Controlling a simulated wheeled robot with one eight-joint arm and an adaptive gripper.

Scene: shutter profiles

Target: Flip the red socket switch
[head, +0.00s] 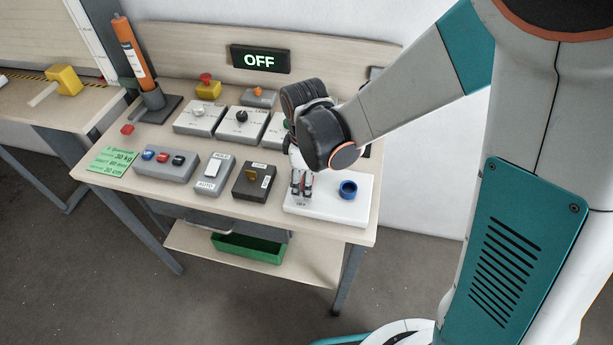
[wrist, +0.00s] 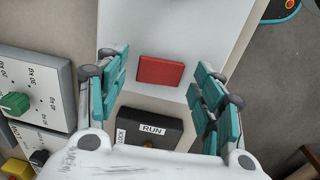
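The red socket switch (wrist: 160,70) is a flat red rocker on a white panel (wrist: 190,25) in the wrist view. My gripper (wrist: 160,85) is open, with its teal-padded fingers left and right of the switch in the picture and nothing between them. A blue round socket (head: 348,188) sits on the panel's right part. I cannot tell whether the fingers touch the panel.
A dark box with a RUN label (wrist: 150,128) lies beside the white panel. Several grey switch boxes (head: 166,166) stand to the left on the wooden table (head: 190,207). A display (head: 260,60) on the backboard reads OFF.

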